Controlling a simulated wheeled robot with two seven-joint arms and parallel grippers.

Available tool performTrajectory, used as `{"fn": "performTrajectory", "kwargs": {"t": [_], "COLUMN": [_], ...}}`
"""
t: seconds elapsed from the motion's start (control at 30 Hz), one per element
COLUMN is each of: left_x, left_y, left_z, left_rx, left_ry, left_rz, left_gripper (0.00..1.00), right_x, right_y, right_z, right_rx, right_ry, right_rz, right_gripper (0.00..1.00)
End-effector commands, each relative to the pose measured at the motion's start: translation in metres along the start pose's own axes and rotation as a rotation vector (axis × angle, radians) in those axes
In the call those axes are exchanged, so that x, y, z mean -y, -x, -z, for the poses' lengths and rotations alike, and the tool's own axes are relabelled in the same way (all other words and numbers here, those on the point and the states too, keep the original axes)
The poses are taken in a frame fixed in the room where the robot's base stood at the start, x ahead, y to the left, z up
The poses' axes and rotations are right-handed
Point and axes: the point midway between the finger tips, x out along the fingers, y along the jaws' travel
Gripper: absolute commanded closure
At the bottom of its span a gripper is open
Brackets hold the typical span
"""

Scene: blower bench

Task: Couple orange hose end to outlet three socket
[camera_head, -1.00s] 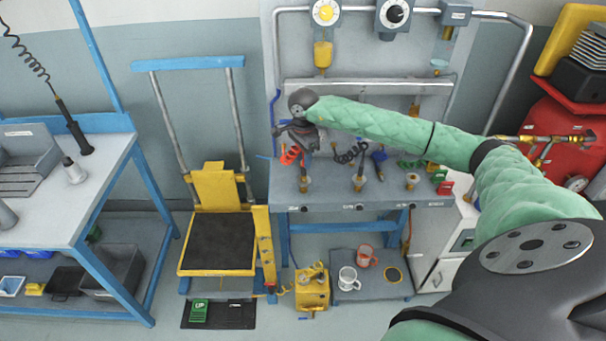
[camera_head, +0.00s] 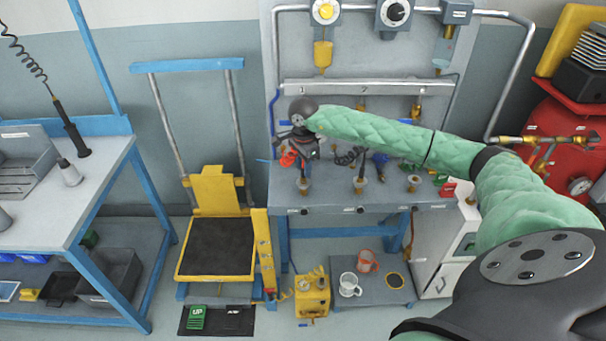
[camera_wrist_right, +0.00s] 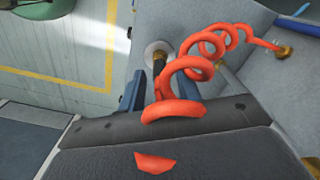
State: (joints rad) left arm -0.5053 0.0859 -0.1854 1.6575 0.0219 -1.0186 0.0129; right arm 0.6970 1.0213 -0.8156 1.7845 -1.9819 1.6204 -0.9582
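The orange coiled hose (camera_wrist_right: 190,70) fills the middle of the right wrist view. It runs from a brass fitting at the upper right to a dark, brass-marked hose end (camera_wrist_right: 159,66) above a pale round base. In the head view the orange hose (camera_head: 288,158) is at the bench's left end. My right gripper (camera_wrist_right: 160,92) is around the hose end, fingers apart on either side; a gap shows at the left finger, and coils partly hide the right one. It also shows in the head view (camera_head: 303,152). Outlet three socket (camera_head: 414,183) stands at the bench's right. My left gripper is out of view.
The middle outlet post (camera_head: 360,184) stands between the outer two. A black coiled hose (camera_head: 348,157) and a blue hose end (camera_head: 380,160) are behind it. The back panel (camera_head: 350,88) bounds the bench. A green hose lies partly behind my right arm.

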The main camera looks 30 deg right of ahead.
Motion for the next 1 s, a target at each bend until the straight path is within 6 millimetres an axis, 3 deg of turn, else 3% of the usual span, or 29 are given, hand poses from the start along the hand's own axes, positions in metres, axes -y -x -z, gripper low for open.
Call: {"fn": "performTrajectory", "kwargs": {"t": [0.07, 0.2, 0.23, 0.47, 1.0], "left_x": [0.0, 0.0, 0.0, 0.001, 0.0], "left_y": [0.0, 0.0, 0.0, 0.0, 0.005], "left_z": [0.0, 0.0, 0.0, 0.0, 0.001], "left_rx": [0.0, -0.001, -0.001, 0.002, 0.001], "left_ry": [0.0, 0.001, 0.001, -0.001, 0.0], "left_rz": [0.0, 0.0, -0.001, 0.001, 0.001], "left_gripper": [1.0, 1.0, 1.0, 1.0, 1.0], "right_x": [0.0, 0.0, 0.0, 0.0, 0.0], "right_y": [0.0, 0.0, 0.0, 0.002, 0.027], "right_z": [0.0, 0.0, 0.0, 0.0, 0.0], "right_rx": [0.0, 0.0, 0.0, 0.0, 0.0], "right_ry": [0.0, 0.0, 0.0, 0.0, 0.0], "right_rz": [0.0, 0.0, 0.0, 0.0, 0.0], "right_gripper": [0.7, 0.98, 1.0, 1.0, 1.0]}}
